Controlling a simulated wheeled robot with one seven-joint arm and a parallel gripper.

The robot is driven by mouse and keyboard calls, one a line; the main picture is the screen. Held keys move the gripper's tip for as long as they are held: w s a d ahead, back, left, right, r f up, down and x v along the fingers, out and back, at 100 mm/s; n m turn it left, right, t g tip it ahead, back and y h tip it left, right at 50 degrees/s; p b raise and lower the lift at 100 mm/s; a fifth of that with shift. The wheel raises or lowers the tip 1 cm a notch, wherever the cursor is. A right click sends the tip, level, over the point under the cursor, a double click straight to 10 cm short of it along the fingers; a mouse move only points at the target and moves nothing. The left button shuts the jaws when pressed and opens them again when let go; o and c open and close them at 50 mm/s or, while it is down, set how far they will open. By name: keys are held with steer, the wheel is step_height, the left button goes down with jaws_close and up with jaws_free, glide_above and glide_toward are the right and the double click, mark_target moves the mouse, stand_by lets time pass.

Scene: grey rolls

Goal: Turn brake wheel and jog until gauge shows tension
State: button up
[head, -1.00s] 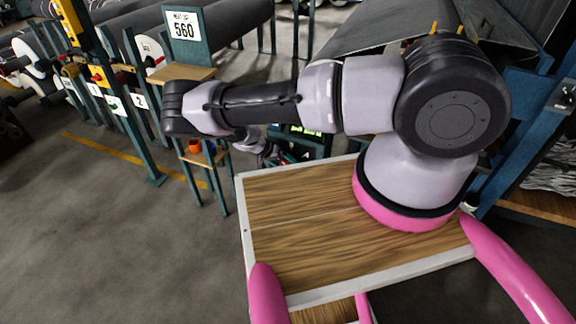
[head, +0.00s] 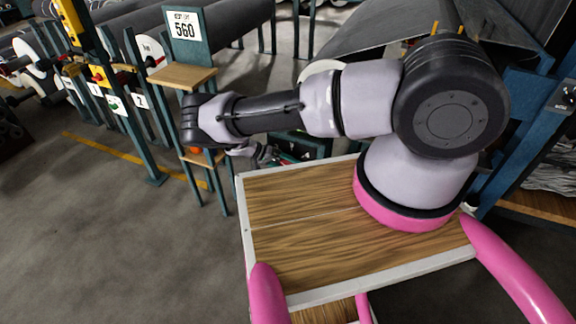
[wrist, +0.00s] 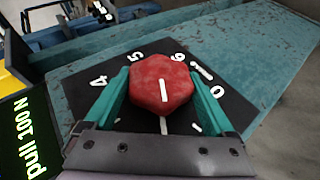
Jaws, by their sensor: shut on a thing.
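In the wrist view a red, many-sided wheel (wrist: 160,97) with a white line stands on a dark numbered plate (wrist: 85,98). My gripper (wrist: 160,78) is shut on the red wheel, with one teal finger on each side. The wheel's white line runs roughly down the picture, in line with a white mark on the plate. A dark display (wrist: 25,135) at the left shows green text that reads "pull 100 N". In the head view my gripper (head: 277,156) is small beside a dark teal stand, and the wheel is too hidden to make out.
A post sign reading 560 (head: 184,28) stands at the left above a small wooden shelf (head: 182,76). Posts with numbered cards and red and green buttons (head: 113,103) stand farther left. Grey rolls (head: 235,18) lie behind. The grey floor (head: 90,240) at the front left is open.

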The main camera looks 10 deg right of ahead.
steer(key=o, duration=1.1)
steer(key=shift+f, duration=0.1)
steer(key=shift+v, duration=5.45)
steer(key=shift+s, duration=0.1)
